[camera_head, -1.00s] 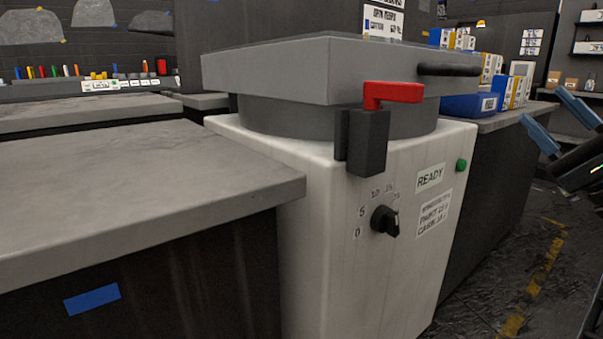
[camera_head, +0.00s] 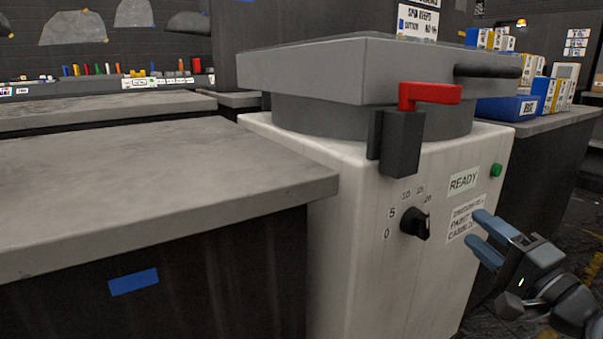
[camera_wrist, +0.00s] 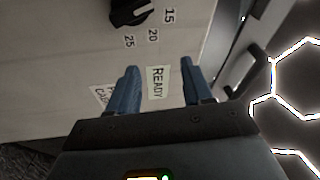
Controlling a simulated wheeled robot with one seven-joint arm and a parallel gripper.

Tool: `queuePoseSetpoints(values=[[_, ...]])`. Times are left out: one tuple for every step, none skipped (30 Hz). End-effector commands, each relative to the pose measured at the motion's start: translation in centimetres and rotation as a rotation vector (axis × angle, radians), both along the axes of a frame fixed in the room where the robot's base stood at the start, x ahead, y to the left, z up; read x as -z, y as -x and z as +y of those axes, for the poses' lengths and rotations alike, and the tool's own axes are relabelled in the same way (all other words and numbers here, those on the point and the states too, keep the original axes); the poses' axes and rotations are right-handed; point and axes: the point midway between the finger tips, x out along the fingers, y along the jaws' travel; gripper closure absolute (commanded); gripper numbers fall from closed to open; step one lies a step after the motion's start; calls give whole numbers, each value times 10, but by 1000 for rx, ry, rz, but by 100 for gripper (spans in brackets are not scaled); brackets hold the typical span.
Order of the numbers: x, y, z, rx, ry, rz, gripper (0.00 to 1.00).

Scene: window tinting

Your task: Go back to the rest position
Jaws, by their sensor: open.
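My gripper (camera_head: 481,238) is at the lower right in the head view, in front of the white machine's front face. Its two blue fingers are apart with nothing between them. In the wrist view my gripper (camera_wrist: 158,85) is open, and the READY label (camera_wrist: 156,82) shows between the fingers. The white machine (camera_head: 350,220) has a grey lid (camera_head: 320,72), a red latch handle (camera_head: 432,93) and a black dial (camera_head: 415,223). The dial also shows in the wrist view (camera_wrist: 130,12). A green button (camera_head: 496,170) is on the front right.
A grey-topped counter (camera_head: 150,190) stands left of the machine. Another counter (camera_head: 560,122) on the right carries a blue bin (camera_head: 507,107) and several boxes. Open floor (camera_head: 585,240) shows at the lower right.

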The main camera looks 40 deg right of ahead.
Motion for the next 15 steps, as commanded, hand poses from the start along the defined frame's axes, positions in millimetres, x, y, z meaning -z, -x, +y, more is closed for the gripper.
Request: queuePoseSetpoints(values=[[24, -2, 18, 6, 28, 72, 50], [35, -2, 26, 12, 49, 109, 50], [50, -1, 38, 20, 84, 160, 50], [60, 1, 47, 24, 110, 196, 50], [70, 3, 56, 26, 140, 232, 50], [82, 6, 68, 28, 181, 278, 50], [90, 9, 78, 26, 214, 312, 50], [98, 12, 87, 24, 248, 343, 50], [109, 18, 100, 19, 295, 385, 50], [115, 22, 109, 14, 333, 414, 50], [121, 27, 119, 8, 371, 441, 50], [128, 34, 132, -2, 428, 476, 50], [133, 40, 141, -11, 467, 500, 50], [138, 46, 151, -21, 511, 523, 50], [143, 55, 164, -37, 567, 551, 50]])
